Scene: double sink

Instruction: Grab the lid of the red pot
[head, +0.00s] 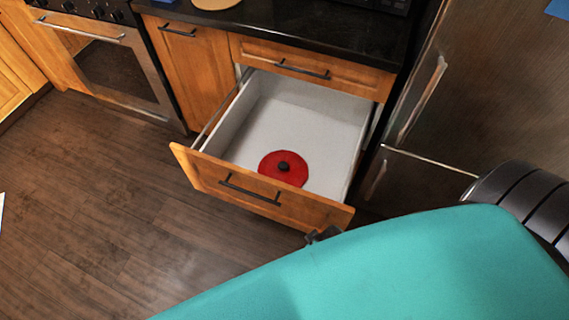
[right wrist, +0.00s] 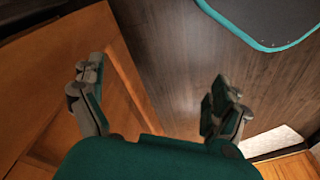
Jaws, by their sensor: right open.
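The red lid (head: 296,173), round with a black knob (head: 283,167) at its centre, lies in the open drawer (head: 251,149), near the drawer's front panel. No pot body shows. My right gripper (right wrist: 158,85) is open, with nothing between its fingers in the right wrist view. In the head view only a dark bit of it (head: 322,236) seems to show past my teal arm, by the lower right corner of the drawer front. The lid cannot be made out in the right wrist view. My left gripper is not in view.
The wooden drawer front (head: 250,193) with its black handle stands out over the floor. A dark countertop (head: 300,28) is above the drawer, a steel fridge (head: 470,100) to its right and an oven (head: 105,65) to its left. The floor (head: 100,200) at left is clear.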

